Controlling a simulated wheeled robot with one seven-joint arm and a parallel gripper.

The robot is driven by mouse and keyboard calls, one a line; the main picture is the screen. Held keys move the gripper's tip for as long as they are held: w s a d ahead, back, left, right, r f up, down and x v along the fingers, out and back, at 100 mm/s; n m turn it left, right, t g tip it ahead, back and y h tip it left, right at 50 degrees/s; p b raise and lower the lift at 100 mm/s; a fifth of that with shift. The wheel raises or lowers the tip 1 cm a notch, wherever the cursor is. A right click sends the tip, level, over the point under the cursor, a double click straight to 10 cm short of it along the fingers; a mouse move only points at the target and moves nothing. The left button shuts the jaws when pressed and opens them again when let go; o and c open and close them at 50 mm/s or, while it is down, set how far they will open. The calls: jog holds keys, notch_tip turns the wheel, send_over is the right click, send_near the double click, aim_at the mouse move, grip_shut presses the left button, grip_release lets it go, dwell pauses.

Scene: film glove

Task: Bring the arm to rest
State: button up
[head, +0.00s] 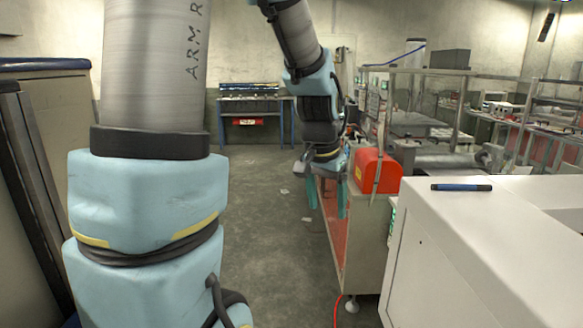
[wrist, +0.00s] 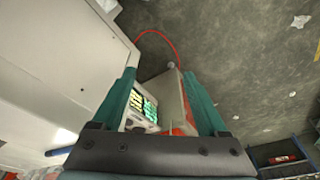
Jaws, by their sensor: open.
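My gripper (head: 325,196) hangs at the end of my arm near the middle of the head view, with its two teal fingers pointing down. In the wrist view my gripper (wrist: 170,92) shows its fingers spread apart. Nothing is between the fingertips. It is in the air beside a cart with a red box (head: 378,170) on top; I cannot tell the exact gap. My arm is bent, with its large blue and grey links filling the left of the head view.
A white cabinet (head: 470,240) with a dark blue pen-like object (head: 461,187) on it stands at the right. A blue-legged table (head: 252,112) is at the back. Lab benches line the right. A red cable (wrist: 160,36) lies on the floor. Grey floor (head: 270,250) is mostly open in the middle.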

jog(key=s+a+f+n+y, duration=0.1)
jog(key=s+a+f+n, duration=0.15)
jog(key=a, duration=0.45)
jog(key=s+a+f+n, duration=0.15)
jog(key=a+n, duration=0.25)
jog(key=a, duration=0.4)
notch_tip(320, 180, down, 11)
jog(key=s+b, duration=0.2)
jog(key=b, duration=0.8)
jog(key=shift+s+g, duration=0.2)
jog(key=shift+g, duration=0.1)
jog(key=shift+d, duration=0.1)
dwell(4.6)
